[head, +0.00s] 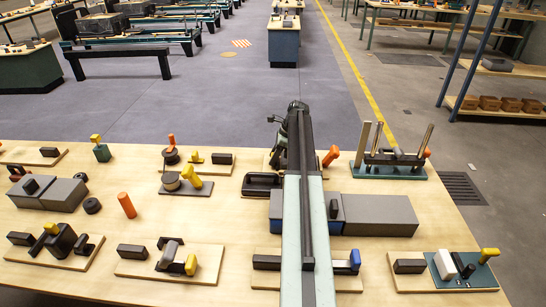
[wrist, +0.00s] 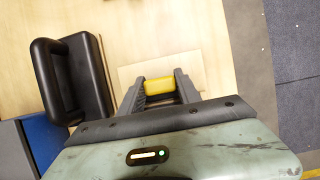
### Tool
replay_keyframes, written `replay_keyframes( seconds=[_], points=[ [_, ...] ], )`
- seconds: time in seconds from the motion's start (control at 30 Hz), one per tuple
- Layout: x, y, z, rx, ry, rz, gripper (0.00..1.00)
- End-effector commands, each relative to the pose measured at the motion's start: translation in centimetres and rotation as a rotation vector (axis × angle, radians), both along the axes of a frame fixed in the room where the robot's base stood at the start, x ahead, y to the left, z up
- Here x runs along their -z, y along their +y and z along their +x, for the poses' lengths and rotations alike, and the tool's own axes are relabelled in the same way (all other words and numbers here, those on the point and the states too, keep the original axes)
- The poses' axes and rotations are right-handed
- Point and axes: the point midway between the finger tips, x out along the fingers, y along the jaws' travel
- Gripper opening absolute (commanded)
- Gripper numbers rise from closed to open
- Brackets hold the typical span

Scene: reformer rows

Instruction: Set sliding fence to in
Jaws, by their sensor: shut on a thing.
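My gripper (wrist: 160,92) is shut on a yellow block (wrist: 159,87), with one grey finger on each side of it. The yellow block sits over a pale wooden board (wrist: 132,72). I take it for the sliding fence's grip, but the fence body is hidden below my gripper, so I cannot tell its position. In the head view my arm covers most of this spot; only an edge of the board (head: 266,157) and an orange handle (head: 331,156) show beside it. The yellow block is hidden there.
A black handled block (wrist: 88,80) stands close left of my gripper in the wrist view. A blue and grey box (head: 380,214) is nearer in the head view. A fixture with upright posts (head: 390,172) stands to the right. The table's far edge is close by.

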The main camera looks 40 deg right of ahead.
Motion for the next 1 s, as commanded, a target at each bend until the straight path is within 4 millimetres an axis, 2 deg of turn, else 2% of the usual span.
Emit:
replay_keyframes(
  seconds=[0.17,0.2,0.27,0.3,0.77,0.87,1.0],
  points=[
    [0.1,-0.2,-0.4,0.000,0.012,-0.002,0.00],
    [0.1,-0.1,-0.4,-0.001,0.012,-0.003,0.43],
    [0.1,0.0,-0.2,-0.002,0.011,-0.003,0.59],
    [0.1,0.1,-0.1,-0.004,0.011,-0.003,0.62],
    [0.0,0.6,0.5,-0.012,0.006,-0.002,0.62],
    [-0.5,0.5,0.4,-0.012,0.006,-0.002,0.62],
    [-2.3,0.1,0.0,-0.012,0.006,-0.002,0.62]
  ],
)
